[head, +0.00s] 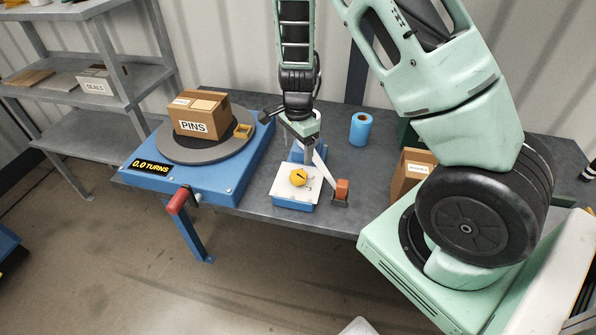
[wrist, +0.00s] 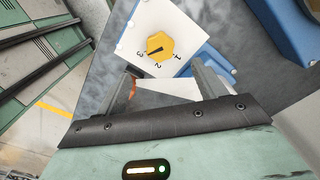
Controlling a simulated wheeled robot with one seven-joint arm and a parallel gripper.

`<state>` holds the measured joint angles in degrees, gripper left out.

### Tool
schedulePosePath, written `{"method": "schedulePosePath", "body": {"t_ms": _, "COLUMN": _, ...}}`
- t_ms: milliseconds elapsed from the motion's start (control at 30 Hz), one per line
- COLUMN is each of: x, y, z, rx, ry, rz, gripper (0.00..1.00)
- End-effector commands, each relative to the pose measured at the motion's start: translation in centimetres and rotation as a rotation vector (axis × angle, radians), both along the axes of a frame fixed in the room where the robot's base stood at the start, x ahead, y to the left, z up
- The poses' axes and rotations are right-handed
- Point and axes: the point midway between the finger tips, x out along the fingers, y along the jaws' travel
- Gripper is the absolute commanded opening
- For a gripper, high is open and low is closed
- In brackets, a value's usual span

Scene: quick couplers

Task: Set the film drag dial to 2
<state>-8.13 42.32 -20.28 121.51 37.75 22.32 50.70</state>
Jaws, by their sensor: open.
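The film drag dial is a yellow knob (head: 298,177) on a white plate (head: 281,186) atop a small blue base at the table's front. In the wrist view the knob (wrist: 165,38) carries a dark pointer mark directed left and slightly down, nearest the 3. The numbers 1, 2 and 3 run along the plate's near side there. My gripper (head: 301,132) is open and empty, above and behind the dial. In the wrist view its fingers (wrist: 164,70) are spread on the near side of the knob, apart from it.
A light strip and an orange block (head: 342,188) stand right of the dial. A blue turntable base (head: 180,180) with a PINS box (head: 198,112) and red-handled crank (head: 178,200) is left. A blue roll (head: 360,128) and cardboard box (head: 404,178) are right.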

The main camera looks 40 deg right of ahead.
Motion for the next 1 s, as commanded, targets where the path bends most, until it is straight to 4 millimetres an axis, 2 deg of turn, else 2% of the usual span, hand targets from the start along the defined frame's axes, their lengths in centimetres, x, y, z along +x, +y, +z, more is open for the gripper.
{"method": "schedulePosePath", "body": {"t_ms": 33, "x": -0.1, "y": -0.1, "z": -1.2, "rx": 0.001, "ry": 0.005, "rz": -0.003, "gripper": 0.7}}
{"method": "schedulePosePath", "body": {"t_ms": 200, "x": -0.2, "y": 0.0, "z": -4.6, "rx": 0.002, "ry": 0.005, "rz": -0.002, "gripper": 0.7}}
{"method": "schedulePosePath", "body": {"t_ms": 433, "x": -0.1, "y": 0.0, "z": -8.2, "rx": 0.001, "ry": 0.003, "rz": 0.0, "gripper": 0.7}}
{"method": "schedulePosePath", "body": {"t_ms": 600, "x": 0.0, "y": 0.0, "z": -9.4, "rx": 0.001, "ry": 0.0, "rz": 0.002, "gripper": 0.7}}
{"method": "schedulePosePath", "body": {"t_ms": 900, "x": 0.0, "y": 0.1, "z": -9.7, "rx": 0.001, "ry": 0.0, "rz": 0.002, "gripper": 0.7}}
{"method": "schedulePosePath", "body": {"t_ms": 933, "x": 0.0, "y": 0.1, "z": -9.6, "rx": 0.001, "ry": 0.0, "rz": 0.002, "gripper": 0.67}}
{"method": "schedulePosePath", "body": {"t_ms": 1000, "x": 0.0, "y": 0.1, "z": -9.6, "rx": 0.001, "ry": 0.0, "rz": 0.002, "gripper": 0.48}}
